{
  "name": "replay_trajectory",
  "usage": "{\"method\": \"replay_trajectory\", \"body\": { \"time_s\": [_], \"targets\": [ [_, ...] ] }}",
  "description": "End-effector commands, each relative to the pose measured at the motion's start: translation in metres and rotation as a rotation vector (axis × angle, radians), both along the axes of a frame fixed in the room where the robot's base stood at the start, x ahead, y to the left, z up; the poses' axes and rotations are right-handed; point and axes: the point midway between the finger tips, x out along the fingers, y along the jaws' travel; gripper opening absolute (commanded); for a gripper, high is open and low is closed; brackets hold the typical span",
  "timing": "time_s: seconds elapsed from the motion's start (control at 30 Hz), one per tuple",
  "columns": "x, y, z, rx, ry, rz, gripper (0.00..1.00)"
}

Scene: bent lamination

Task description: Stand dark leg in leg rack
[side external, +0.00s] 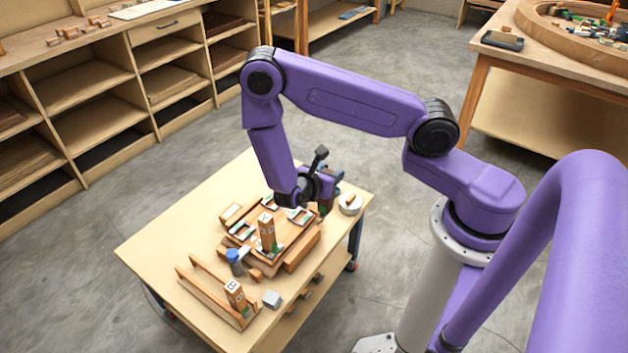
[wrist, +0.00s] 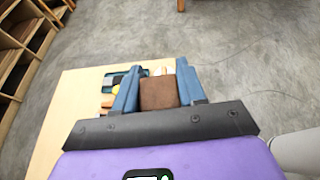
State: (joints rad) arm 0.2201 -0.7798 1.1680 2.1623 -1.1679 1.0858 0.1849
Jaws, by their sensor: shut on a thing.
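My gripper (wrist: 158,82) is shut on a dark brown block, which I take to be the dark leg (wrist: 159,93); it sits between the two blue fingers in the wrist view. A wooden frame with several pale, green-edged slots (side external: 243,231) lies in the table's middle. A lettered orange-brown block (side external: 267,231) stands upright in it. I cannot tell for certain which fixture is the leg rack.
A long wooden channel (side external: 205,292) lies at the near left, with another lettered upright block (side external: 235,293) at its end. A blue-capped cylinder (side external: 235,258), a grey cube (side external: 272,299) and a round white dish (side external: 350,205) are also on the table (side external: 150,252). The table's left corner is bare.

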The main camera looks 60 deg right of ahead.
Motion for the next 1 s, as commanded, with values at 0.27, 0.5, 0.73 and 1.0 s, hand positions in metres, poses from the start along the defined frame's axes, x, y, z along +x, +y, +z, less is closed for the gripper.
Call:
{"method": "replay_trajectory", "body": {
  "time_s": [0.27,0.5,0.73,1.0],
  "targets": [
    [0.038,0.036,0.061,0.019,0.0,0.268,0.0],
    [0.055,0.062,0.111,0.007,-0.003,0.479,0.0],
    [0.06,0.075,0.134,-0.006,-0.007,0.581,0.0],
    [0.064,0.072,0.137,-0.009,-0.008,0.657,0.0]
  ]
}}
